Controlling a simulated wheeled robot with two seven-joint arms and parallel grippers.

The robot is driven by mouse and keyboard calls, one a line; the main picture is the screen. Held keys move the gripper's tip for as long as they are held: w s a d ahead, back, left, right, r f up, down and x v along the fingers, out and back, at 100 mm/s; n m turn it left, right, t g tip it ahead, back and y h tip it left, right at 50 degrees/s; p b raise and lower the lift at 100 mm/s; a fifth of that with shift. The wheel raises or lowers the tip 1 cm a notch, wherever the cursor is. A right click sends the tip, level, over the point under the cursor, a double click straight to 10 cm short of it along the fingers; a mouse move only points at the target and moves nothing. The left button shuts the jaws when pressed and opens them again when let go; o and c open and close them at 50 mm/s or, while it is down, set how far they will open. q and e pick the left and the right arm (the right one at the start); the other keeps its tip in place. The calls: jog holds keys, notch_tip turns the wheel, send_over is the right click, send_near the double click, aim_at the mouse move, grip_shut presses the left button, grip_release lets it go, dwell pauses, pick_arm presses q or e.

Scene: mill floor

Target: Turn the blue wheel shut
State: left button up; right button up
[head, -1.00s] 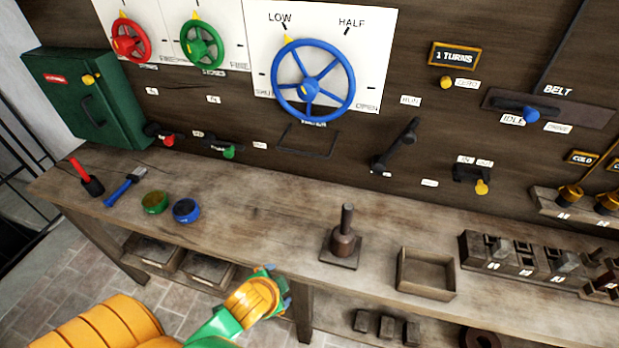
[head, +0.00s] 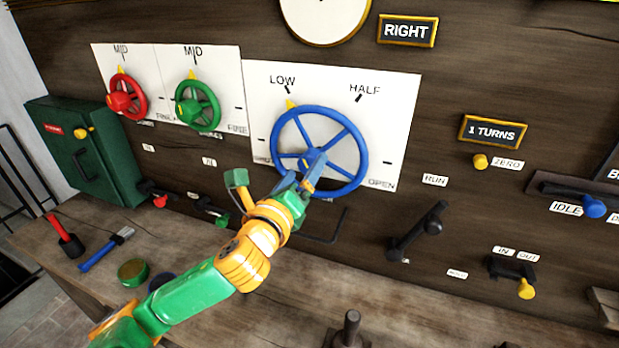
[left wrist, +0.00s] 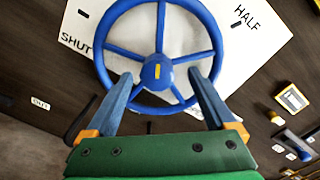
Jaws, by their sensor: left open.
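The blue wheel (head: 362,150) is mounted on a white plate on the wall; its yellow pointer is at the upper left, close to the LOW mark. My left gripper (head: 302,178) is open in front of the lower middle of the wheel, by its hub. In the left wrist view, the blue wheel (left wrist: 216,35) is straight ahead, and the left gripper (left wrist: 159,74) has its fingers apart on either side of the hub's line. I cannot tell whether they touch the wheel. The SHUT mark (left wrist: 76,43) is left of the wheel. My right gripper is not in view.
A red wheel (head: 137,88) and a green wheel (head: 213,103) are at the left on the same wall. A black lever (head: 418,230) is at the lower right, and a black bracket (head: 325,240) is below the blue wheel. The wooden bench (head: 260,315) runs below.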

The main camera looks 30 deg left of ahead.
aim_at(307, 167)
pick_arm(q)
jog(key=shift+w+a+f+b, duration=0.2)
jog(key=shift+w+f+b, duration=0.15)
jog(key=shift+w+b, duration=0.25)
jog(key=shift+w+a+f+b, duration=0.2)
jog(key=shift+w+f+b, duration=0.1)
jog(key=shift+w+b, duration=0.25)
jog(key=shift+w+a+r+p, duration=0.15)
jog(key=shift+w+r+p, duration=0.05)
jog(key=shift+w+p, duration=0.25)
jog(key=shift+w+a+r+p, duration=0.15)
jog(key=shift+w+p, duration=0.15)
jog(key=shift+w, duration=0.5)
jog(key=shift+s+d+r, duration=0.1)
jog(key=shift+s, duration=0.15)
jog(key=shift+w, duration=0.2)
jog(key=c, duration=1.4)
jog(key=shift+o, duration=0.2)
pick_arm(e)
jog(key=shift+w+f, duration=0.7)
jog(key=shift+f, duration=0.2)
